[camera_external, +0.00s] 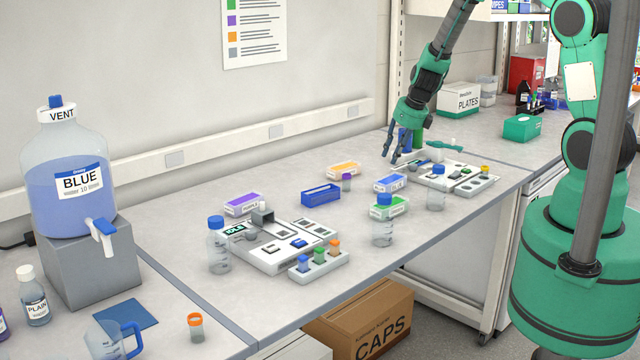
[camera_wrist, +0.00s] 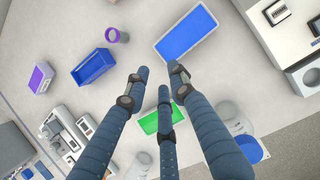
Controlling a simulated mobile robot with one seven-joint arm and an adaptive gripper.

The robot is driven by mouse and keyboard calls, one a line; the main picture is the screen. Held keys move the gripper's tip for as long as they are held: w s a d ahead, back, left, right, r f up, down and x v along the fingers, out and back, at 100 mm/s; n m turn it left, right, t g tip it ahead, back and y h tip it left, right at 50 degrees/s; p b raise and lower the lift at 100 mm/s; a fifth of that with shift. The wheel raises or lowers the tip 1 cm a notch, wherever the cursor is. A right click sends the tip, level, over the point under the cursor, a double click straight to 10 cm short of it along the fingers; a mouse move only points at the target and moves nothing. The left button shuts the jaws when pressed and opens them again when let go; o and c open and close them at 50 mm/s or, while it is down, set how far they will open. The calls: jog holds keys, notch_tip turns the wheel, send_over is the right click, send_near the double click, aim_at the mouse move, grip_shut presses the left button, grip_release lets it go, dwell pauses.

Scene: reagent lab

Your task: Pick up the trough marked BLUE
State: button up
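The trough marked BLUE (camera_external: 390,183) is a white-sided trough with blue contents. It lies on the bench between the orange and green troughs. In the wrist view the trough (camera_wrist: 187,34) is tilted in the picture, above and right of the fingertips. My gripper (camera_external: 392,158) hangs above the bench, above and apart from this trough. In the wrist view my gripper (camera_wrist: 158,74) shows three dark blue fingers, spread with nothing between them.
Nearby are an orange trough (camera_external: 344,168), green trough (camera_external: 388,207), purple trough (camera_external: 242,204), empty blue box (camera_external: 321,195) and purple-capped vial (camera_external: 346,182). Capped bottles (camera_external: 436,194) (camera_external: 382,232) stand near the front edge. A white instrument (camera_external: 462,184) is right of the blue trough.

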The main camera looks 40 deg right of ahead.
jog(key=b, duration=0.2)
send_over(380, 184)
jog(key=s, duration=0.1)
jog(key=f, duration=0.7)
jog(key=shift+s+d+f, duration=0.15)
jog(key=shift+s+d, duration=0.05)
jog(key=shift+d, duration=0.05)
jog(key=shift+f+b, duration=0.35)
jog(key=shift+f, duration=0.15)
jog(key=shift+b+x, duration=0.75)
jog(key=shift+x, duration=1.4)
jog(key=shift+s+a, duration=0.1)
grip_shut()
